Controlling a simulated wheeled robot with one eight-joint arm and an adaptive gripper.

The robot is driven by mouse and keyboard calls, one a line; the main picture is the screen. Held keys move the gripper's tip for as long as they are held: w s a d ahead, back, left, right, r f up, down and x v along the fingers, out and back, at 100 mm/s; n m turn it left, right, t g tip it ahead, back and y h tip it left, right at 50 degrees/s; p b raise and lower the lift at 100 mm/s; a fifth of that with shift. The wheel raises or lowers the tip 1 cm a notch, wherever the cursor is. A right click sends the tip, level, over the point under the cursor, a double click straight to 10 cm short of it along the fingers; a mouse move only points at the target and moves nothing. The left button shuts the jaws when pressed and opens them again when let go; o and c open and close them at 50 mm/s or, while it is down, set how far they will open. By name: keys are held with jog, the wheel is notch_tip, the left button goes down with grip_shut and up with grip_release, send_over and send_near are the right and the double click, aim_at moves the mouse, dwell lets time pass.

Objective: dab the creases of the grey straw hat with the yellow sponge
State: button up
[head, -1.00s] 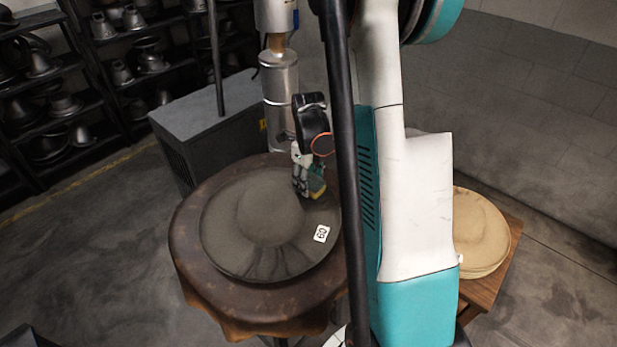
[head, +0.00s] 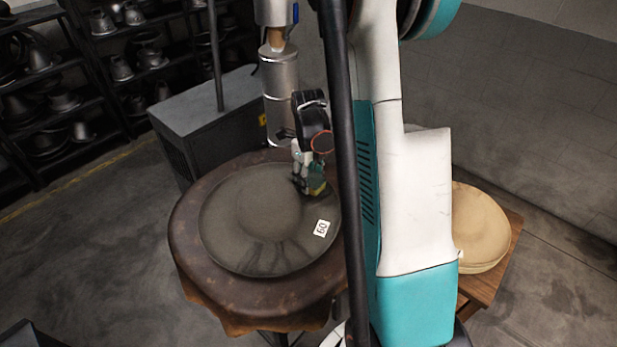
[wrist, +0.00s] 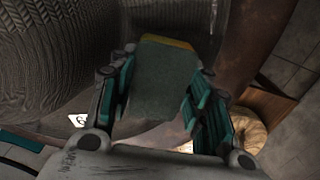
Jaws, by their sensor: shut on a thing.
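The grey straw hat (head: 262,215) lies on a round brown table, with dark creases and a white tag marked 60 (head: 321,228) on its brim at the right. In the wrist view its woven surface (wrist: 60,60) fills the upper left. My gripper (head: 307,178) is over the brim at the hat's upper right. It is shut on the yellow sponge (head: 316,187). In the wrist view the sponge (wrist: 166,80) sits between the two fingers, mostly in grey-green shade with a yellow far edge. I cannot tell whether the sponge touches the brim.
The brown table (head: 185,240) has a ragged cover. Tan hats (head: 480,225) lie on a wooden table (head: 500,265) at the right. Shelves of hat forms (head: 60,90) stand at the left.

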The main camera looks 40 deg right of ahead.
jog(key=shift+f+b, duration=0.55)
jog(key=shift+b, duration=0.05)
dwell(1.2)
dwell(0.8)
notch_tip(320, 180, up, 14)
jog(key=p, duration=0.8)
jog(key=shift+p, duration=0.35)
dwell(1.1)
